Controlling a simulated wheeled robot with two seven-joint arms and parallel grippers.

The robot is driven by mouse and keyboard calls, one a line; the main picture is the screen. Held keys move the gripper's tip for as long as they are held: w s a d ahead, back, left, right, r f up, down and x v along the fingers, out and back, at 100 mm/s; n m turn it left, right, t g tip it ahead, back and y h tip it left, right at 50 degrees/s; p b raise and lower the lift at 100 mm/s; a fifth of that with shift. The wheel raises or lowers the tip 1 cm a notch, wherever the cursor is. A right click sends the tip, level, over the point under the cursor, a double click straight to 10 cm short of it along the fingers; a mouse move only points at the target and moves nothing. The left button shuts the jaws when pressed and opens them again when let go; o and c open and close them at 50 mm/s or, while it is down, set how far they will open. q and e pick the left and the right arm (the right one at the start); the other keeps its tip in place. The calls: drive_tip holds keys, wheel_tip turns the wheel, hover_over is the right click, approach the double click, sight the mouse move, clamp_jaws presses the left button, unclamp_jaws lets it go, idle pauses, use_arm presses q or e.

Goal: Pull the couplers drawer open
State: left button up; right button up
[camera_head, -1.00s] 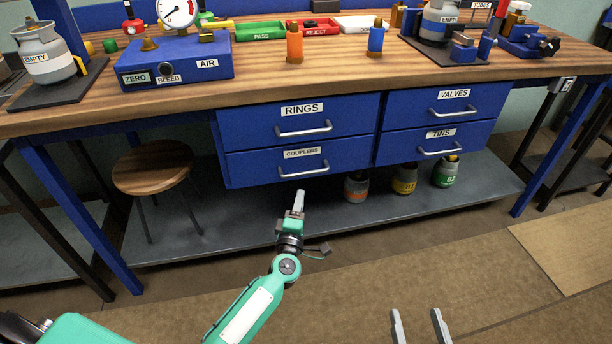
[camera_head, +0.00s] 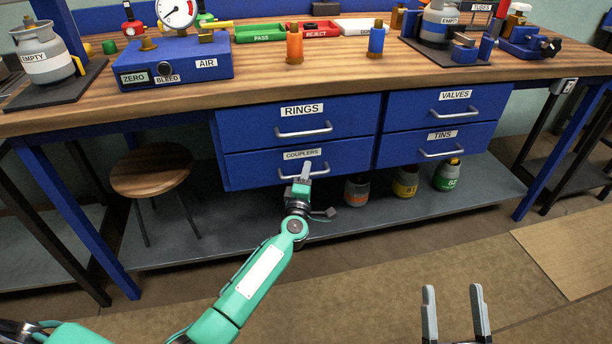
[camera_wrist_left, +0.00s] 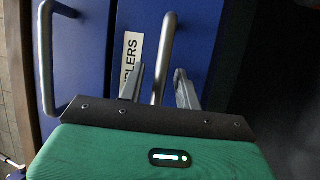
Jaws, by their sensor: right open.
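The blue couplers drawer (camera_head: 245,170) is at the lower left of the drawer block and looks shut. Its label and silver bar handle (camera_head: 286,177) show in the head view. My left gripper (camera_head: 305,172) is at this handle and covers part of it. In the left wrist view the handle (camera_wrist_left: 165,55) runs between the two spread fingers of my left gripper (camera_wrist_left: 159,90), with gaps on both sides. The label is partly hidden there by a finger. My right gripper (camera_head: 456,308) is open and empty over the floor at the bottom right.
The rings drawer (camera_head: 250,125) is directly above, the valves drawer (camera_head: 485,97) and tins drawer (camera_head: 480,138) to the right. A stool (camera_head: 152,172) stands left. Several canisters, one of them orange-banded (camera_head: 357,190), stand on the lower shelf (camera_head: 240,222). The floor in front is clear.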

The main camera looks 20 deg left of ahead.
use_arm(q)
clamp_jaws()
drive_tip(key=shift+s+d, duration=0.15)
drive_tip(key=shift+s, duration=0.05)
use_arm(e)
drive_tip(key=s+a+f+g+p, duration=0.2)
drive_tip(key=f+g, duration=0.3)
drive_tip(key=f, duration=0.2)
drive_tip(key=s+a+f+g+p, duration=0.2)
drive_tip(key=s+f+g, duration=0.15)
drive_tip(key=f, duration=0.35)
use_arm(q)
drive_tip(key=s+d+p, duration=0.2)
drive_tip(key=s+d, duration=0.5)
drive_tip(key=s, duration=0.5)
drive_tip(key=s+d+p, duration=0.2)
drive_tip(key=s+d, duration=0.5)
drive_tip(key=s, duration=0.5)
drive_tip(key=shift+d, duration=0.35)
use_arm(e)
drive_tip(key=s+d+f+g+h, duration=0.1)
drive_tip(key=d+g+h, duration=0.3)
drive_tip(key=d+g, duration=0.2)
drive_tip(key=shift+s+d+h, duration=0.15)
drive_tip(key=shift+d+h, duration=0.15)
drive_tip(key=shift+d, duration=0.85)
drive_tip(key=shift+g, duration=0.25)
